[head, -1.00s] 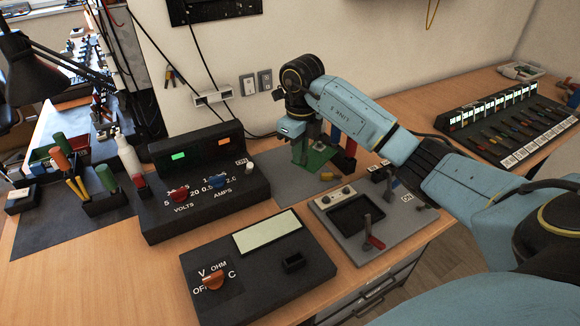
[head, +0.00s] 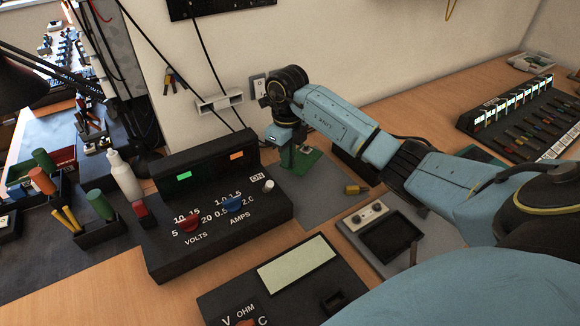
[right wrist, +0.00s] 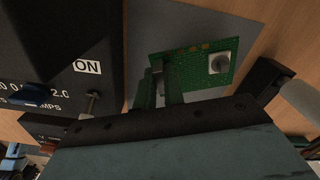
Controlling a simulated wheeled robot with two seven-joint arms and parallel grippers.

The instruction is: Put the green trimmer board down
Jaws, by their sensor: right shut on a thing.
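The green trimmer board (head: 307,160) is at the back of the grey mat (head: 318,200), right of the black power supply. My right gripper (head: 286,152) is shut on it, pointing down. My left gripper is not in view.
The power supply (head: 215,215) stands close left of the board. A grey panel with a black tray (head: 392,240) is nearer me. The wall with a socket (head: 258,86) is behind. The mat's middle is clear.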

